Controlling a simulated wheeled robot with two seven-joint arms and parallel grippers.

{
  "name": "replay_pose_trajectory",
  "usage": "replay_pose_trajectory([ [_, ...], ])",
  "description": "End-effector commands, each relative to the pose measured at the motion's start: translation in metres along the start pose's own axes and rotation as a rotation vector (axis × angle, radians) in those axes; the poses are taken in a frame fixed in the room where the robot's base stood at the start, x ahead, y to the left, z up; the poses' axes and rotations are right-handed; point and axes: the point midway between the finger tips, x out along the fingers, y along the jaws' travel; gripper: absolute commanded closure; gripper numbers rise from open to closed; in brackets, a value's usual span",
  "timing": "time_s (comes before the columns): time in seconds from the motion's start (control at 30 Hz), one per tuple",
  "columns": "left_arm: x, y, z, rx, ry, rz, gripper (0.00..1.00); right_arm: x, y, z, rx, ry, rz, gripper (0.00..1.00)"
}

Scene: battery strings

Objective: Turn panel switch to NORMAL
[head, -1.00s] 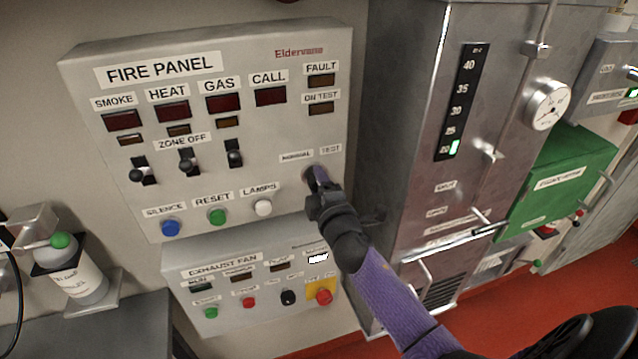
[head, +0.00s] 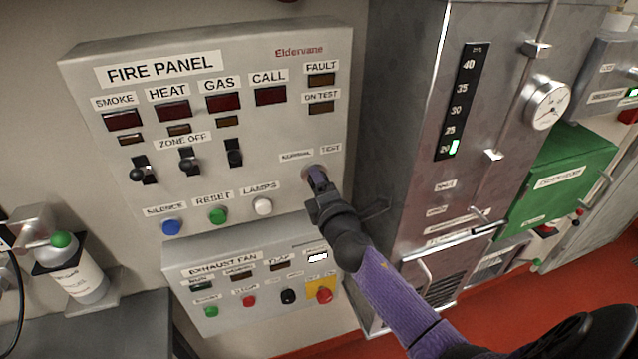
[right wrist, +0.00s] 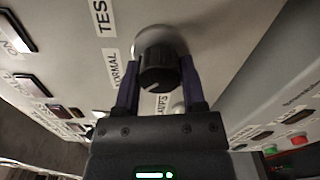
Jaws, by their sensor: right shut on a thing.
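The fire panel (head: 80,78) is a pale grey box on the wall. Its switch is a round black knob, seen in the right wrist view (right wrist: 160,66), with labels NORMAL (right wrist: 117,72) and TEST (right wrist: 102,18) beside it. A light mark on the knob's face slants toward the lower left, on the NORMAL label's side. My right gripper (head: 317,182) is at the knob, below the labels in the head view. In the right wrist view its two purple fingers (right wrist: 160,84) are shut on the knob's sides. In the head view the gripper hides most of the knob. My left gripper is not in view.
Zone-off toggles (head: 189,161) and coloured push buttons (head: 218,216) are left of my gripper. The exhaust fan panel (head: 225,318) is just below. A steel cabinet (head: 405,120) stands close on the right. A bottle (head: 80,280) is at the lower left.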

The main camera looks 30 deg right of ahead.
Motion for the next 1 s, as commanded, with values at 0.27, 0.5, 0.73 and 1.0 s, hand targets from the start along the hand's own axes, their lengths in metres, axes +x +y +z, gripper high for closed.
replay_pose_trajectory([
  [0.27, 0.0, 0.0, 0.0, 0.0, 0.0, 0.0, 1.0, 0.0, -0.001, 0.0, -0.001, 0.001, -0.002, 0.28],
  [0.5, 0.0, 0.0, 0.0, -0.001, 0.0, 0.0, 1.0, 0.0, -0.001, 0.0, 0.0, 0.001, -0.001, 0.13],
  [0.73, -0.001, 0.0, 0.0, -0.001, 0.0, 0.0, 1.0, -0.016, -0.001, -0.001, 0.0, 0.002, -0.002, 0.13],
  [1.0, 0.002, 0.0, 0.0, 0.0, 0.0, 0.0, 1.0, -0.079, -0.002, -0.001, 0.0, 0.002, -0.004, 0.13],
])
